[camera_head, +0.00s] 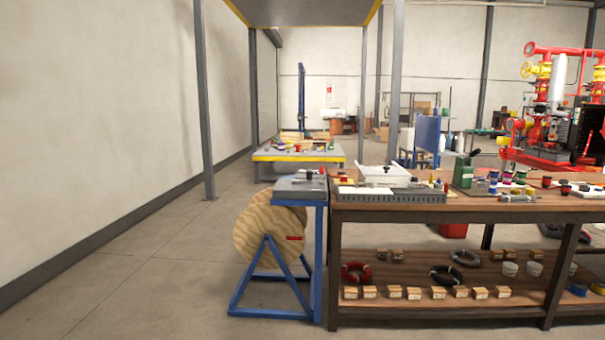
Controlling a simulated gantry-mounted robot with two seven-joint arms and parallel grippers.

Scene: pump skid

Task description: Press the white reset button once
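I cannot make out a white reset button in the head view; at this distance any such button is too small to tell. A red pump skid (565,100) with pipes, yellow valve parts and a dark panel stands at the far right, partly cut off by the picture's edge. Neither of my grippers is in view.
A wooden workbench (440,206) with small parts on top and a loaded lower shelf fills the right foreground. A blue stand (319,260) with a wooden reel (262,228) stands at its left end. A yellow-edged table (299,155) is behind. Floor at left is clear.

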